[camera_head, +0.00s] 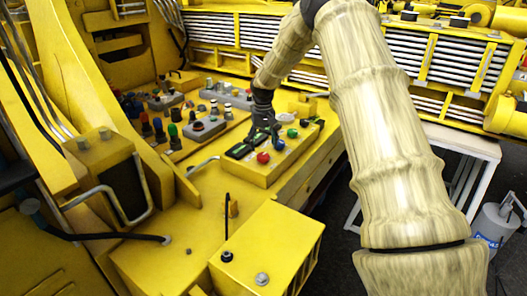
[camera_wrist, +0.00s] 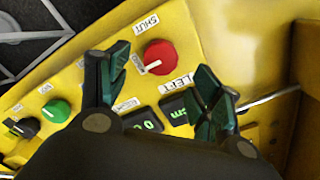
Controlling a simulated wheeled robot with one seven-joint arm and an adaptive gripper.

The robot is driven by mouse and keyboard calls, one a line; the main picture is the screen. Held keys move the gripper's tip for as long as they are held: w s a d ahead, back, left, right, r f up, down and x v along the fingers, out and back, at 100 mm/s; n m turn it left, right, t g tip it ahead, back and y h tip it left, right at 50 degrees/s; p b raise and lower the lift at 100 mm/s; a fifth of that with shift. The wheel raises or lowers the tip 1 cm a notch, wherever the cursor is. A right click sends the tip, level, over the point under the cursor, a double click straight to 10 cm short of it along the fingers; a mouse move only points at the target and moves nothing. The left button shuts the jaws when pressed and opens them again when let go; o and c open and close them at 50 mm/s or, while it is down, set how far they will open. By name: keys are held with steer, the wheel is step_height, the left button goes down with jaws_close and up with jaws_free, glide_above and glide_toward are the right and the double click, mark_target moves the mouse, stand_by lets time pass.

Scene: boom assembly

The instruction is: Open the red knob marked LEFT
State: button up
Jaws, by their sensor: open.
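The red knob (camera_wrist: 160,54) sits on the yellow control box (camera_wrist: 225,40) in the wrist view. A label reading SHUT is above it and one that appears to read LEFT is at its lower right. Its white pointer mark points to the lower left. My gripper (camera_wrist: 159,70) is open and empty, one finger on each side of the knob in this picture; I cannot tell how far above it the fingers are. In the head view, the red knob (camera_head: 263,158) is at the near side of the box, and my gripper (camera_head: 261,132) is just behind it.
Two dark displays with green digits (camera_wrist: 143,121) lie below the knob, partly hidden by my gripper. A green knob (camera_wrist: 56,110) and a black knob (camera_wrist: 22,127) are to the left. A blue knob (camera_head: 278,145) and several upright switches (camera_head: 158,128) show in the head view.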

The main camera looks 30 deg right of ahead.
mark_target(263, 155)
step_height(263, 155, up, 7)
stand_by(0.3)
steer(key=shift+f, duration=0.15)
stand_by(0.3)
